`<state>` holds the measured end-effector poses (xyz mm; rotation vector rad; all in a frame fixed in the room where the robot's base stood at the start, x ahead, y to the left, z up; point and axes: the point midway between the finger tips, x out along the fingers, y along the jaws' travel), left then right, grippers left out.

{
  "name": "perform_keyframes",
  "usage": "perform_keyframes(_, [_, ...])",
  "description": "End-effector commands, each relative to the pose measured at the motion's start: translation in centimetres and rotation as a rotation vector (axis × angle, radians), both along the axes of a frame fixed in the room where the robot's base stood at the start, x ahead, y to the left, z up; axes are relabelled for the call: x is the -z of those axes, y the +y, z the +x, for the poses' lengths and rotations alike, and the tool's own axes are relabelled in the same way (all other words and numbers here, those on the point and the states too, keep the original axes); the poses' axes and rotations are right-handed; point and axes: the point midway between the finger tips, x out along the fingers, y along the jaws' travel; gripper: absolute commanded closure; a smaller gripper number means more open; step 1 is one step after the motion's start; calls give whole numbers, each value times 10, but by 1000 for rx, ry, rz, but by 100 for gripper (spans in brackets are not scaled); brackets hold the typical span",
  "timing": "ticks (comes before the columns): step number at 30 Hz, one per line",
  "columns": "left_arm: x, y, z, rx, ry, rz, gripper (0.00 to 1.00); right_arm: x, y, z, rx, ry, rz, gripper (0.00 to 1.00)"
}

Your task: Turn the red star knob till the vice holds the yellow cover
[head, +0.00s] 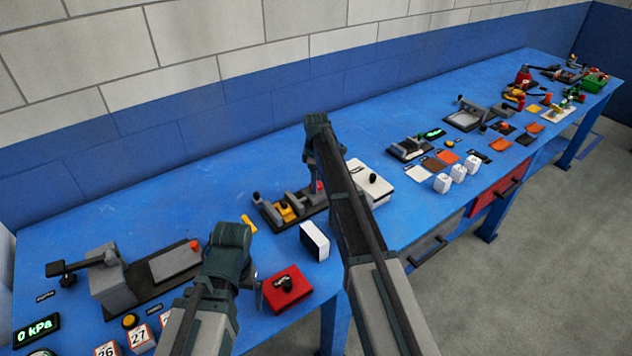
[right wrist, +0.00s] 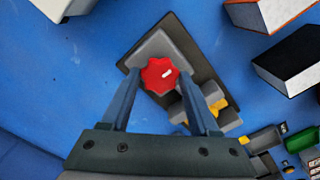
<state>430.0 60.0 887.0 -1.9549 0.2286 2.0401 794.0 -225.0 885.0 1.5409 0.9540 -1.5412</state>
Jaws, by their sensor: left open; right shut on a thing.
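The vice is a dark base with grey blocks (head: 309,200) in the middle of the bench. The yellow cover (head: 286,212) sits among the grey blocks, and parts of it show in the right wrist view (right wrist: 219,105). My right gripper (right wrist: 155,80) is shut on the knob, with a finger on each side. My left gripper (head: 252,290) is open and empty, left of a red box, away from the vice.
A red box with a black handle (head: 287,291) and a white-and-black block (head: 315,241) stand in front of the vice. A white box (head: 372,185) stands right of it. A loose yellow piece (head: 248,224) lies left of it. A larger clamp fixture (head: 112,280) stands further left.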

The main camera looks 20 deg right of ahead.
Motion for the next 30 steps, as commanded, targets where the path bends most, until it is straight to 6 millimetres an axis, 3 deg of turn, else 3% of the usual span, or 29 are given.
perform_keyframes(8, [0, 0, 0, 0, 0, 0, 0, 0, 0, 0, 161, 0, 0, 94])
perform_keyframes(30, [0, 0, 0, 0, 0, 0, 0, 0, 0, 0, 860, 0, 0, 94])
